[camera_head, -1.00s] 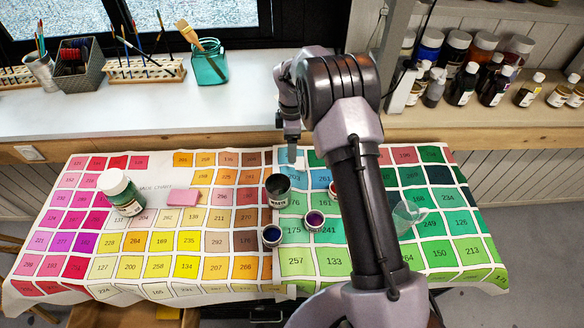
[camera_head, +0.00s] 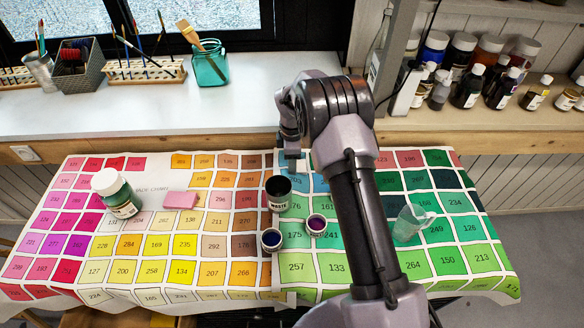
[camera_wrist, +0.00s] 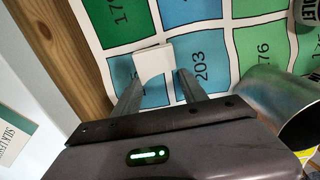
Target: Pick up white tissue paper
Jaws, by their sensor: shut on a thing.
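The white tissue paper (camera_wrist: 153,63) is a small pale folded square between my fingertips in the wrist view. My gripper (camera_wrist: 158,80) is shut on it, above blue and green numbered squares near the cloth's wooden-edge side. In the head view my gripper (camera_head: 296,160) hangs over the far middle of the cloth, behind the black waste cup (camera_head: 278,192). The paper is hard to make out there. I cannot tell how far the paper is off the cloth.
The colour chart cloth (camera_head: 150,219) covers the table. On it are a green-white jar (camera_head: 116,195), a pink eraser (camera_head: 181,200), two small paint pots (camera_head: 271,239) (camera_head: 316,224) and a clear cup (camera_head: 412,223). A ledge (camera_head: 100,115) with brushes runs behind.

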